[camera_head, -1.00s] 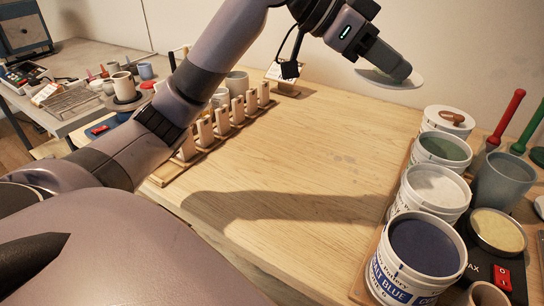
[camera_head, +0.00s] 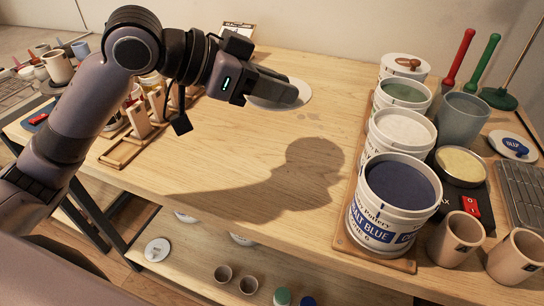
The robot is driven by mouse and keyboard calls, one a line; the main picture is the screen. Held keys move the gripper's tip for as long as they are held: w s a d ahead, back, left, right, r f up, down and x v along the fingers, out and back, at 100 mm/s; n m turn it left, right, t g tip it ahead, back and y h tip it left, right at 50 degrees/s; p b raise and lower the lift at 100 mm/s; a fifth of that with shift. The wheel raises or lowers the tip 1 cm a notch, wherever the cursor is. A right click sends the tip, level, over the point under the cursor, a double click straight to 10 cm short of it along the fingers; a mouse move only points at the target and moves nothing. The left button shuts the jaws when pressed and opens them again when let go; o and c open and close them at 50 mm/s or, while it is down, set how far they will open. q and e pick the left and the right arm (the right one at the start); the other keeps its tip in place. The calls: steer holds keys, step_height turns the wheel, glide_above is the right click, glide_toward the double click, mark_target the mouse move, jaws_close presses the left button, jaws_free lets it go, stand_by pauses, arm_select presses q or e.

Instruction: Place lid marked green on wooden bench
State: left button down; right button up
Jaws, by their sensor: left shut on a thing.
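My left gripper (camera_head: 286,93) is shut on a round pale lid (camera_head: 304,92), held roughly flat above the back of the wooden bench (camera_head: 235,165). The gripper covers the lid's middle, so I cannot see its marking. The lid looks apart from the bench top, whose middle is bare below it. A tub of green glaze (camera_head: 403,92) stands uncovered in the row at the right. My right gripper is not in view.
Tubs of white (camera_head: 403,130) and cobalt blue glaze (camera_head: 400,185) and a farther lidded tub (camera_head: 404,65) share a wooden board. A lid marked blue (camera_head: 513,146) lies far right. A slotted wooden rack (camera_head: 125,150) stands left. A lower shelf holds cups (camera_head: 222,274).

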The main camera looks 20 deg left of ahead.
arm_select(q)
step_height(320, 180, down, 9)
steer(key=shift+f+b, duration=0.2)
steer(key=shift+b, duration=0.55)
steer(key=shift+f+b, duration=0.35)
steer(key=shift+f, duration=1.9)
steer(key=c, duration=1)
jaws_free()
steer(key=shift+f, duration=0.1)
steer(key=shift+o, duration=0.2)
